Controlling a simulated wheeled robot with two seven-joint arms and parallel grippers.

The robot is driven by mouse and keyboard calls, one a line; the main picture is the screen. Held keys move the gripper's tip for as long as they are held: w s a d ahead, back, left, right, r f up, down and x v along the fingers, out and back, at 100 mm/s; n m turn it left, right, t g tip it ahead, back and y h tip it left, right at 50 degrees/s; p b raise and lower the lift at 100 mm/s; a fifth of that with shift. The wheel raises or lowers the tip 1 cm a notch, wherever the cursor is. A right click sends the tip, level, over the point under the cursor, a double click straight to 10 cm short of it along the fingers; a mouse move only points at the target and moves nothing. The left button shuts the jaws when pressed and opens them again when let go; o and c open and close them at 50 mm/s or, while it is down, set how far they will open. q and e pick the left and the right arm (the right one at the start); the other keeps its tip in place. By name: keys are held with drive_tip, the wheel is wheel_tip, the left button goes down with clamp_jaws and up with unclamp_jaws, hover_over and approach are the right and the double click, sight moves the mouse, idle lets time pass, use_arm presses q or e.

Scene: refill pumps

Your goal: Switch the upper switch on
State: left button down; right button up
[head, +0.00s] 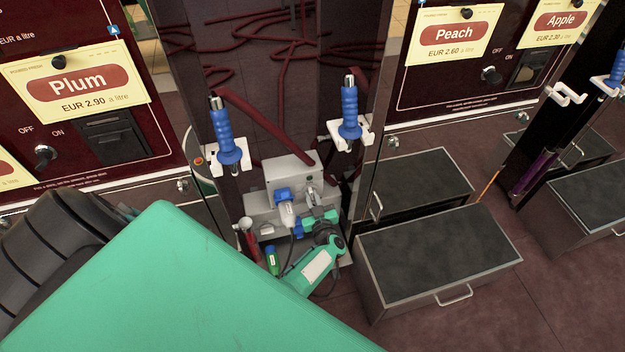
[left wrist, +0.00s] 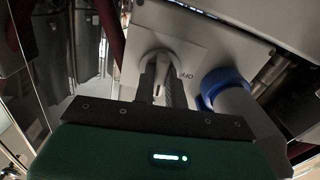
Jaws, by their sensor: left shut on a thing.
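The upper switch (head: 310,182) is on the front of the upper grey box (head: 288,168), right of a blue socket with a plug (head: 284,195). In the left wrist view, the switch (left wrist: 158,88) has a round base on a light plate, with lettering beside it that seems to read OFF. My left gripper (head: 312,197) reaches up to the box. The left wrist view shows its two fingers (left wrist: 160,95) shut on the switch lever, one on each side. The fingers partly hide the lever, so I cannot tell its setting. My right gripper is not in view.
Two blue-handled nozzles (head: 226,145) and (head: 349,112) hang in white holders above the box. A red-handled thing (head: 248,240) and a green bottle-like thing (head: 272,260) are close by on the left. Grey step boxes (head: 440,255) stand to the right.

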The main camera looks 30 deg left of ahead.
use_arm(q)
drive_tip(key=shift+d+f, duration=0.1)
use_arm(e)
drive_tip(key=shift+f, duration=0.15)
use_arm(q)
drive_tip(key=c, duration=1.4)
unclamp_jaws()
drive_tip(key=shift+c, duration=0.2)
